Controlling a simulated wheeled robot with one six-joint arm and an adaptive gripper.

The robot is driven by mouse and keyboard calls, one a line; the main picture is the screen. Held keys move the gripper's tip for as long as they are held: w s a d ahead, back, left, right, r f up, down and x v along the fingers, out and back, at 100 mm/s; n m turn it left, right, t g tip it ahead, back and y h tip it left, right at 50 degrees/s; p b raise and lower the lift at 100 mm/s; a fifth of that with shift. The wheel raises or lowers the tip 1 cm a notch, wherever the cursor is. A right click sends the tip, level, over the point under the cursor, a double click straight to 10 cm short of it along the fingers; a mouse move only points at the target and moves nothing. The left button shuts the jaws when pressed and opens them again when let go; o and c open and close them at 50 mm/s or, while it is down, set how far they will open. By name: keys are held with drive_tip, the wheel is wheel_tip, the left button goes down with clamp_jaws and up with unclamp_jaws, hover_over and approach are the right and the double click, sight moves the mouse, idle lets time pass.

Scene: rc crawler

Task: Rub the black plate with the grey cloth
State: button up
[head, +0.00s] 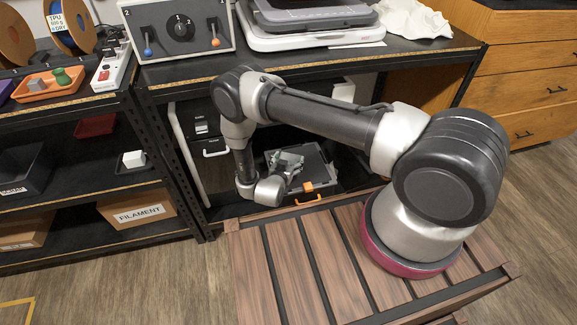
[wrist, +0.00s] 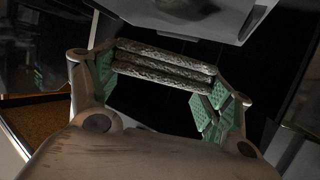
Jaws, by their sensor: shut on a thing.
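My gripper (head: 290,168) is low inside the open-fronted machine under the table. In the wrist view my gripper (wrist: 163,82) is shut on the grey cloth (wrist: 165,68), a folded, speckled bundle spanning the two green-padded fingers. In the head view a grey shape at my gripper looks like the cloth (head: 287,157), but it is hard to separate from the fingers. The black plate (head: 316,168) lies flat in the machine, beneath and to the right of my gripper. My gripper hides part of it. I cannot tell whether the cloth touches the plate.
An orange tab (head: 308,188) stands at the plate's front edge. The machine's light frame (head: 188,150) rises close on the left. The tabletop (head: 230,66) is overhead. A shelf on the left holds a filament box (head: 138,210). Wooden drawers (head: 535,92) stand at the right.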

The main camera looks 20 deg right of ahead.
sight(288, 155)
drive_tip(key=shift+r, duration=0.25)
drive_tip(key=shift+r, duration=1.35)
drive_tip(key=shift+r, duration=0.1)
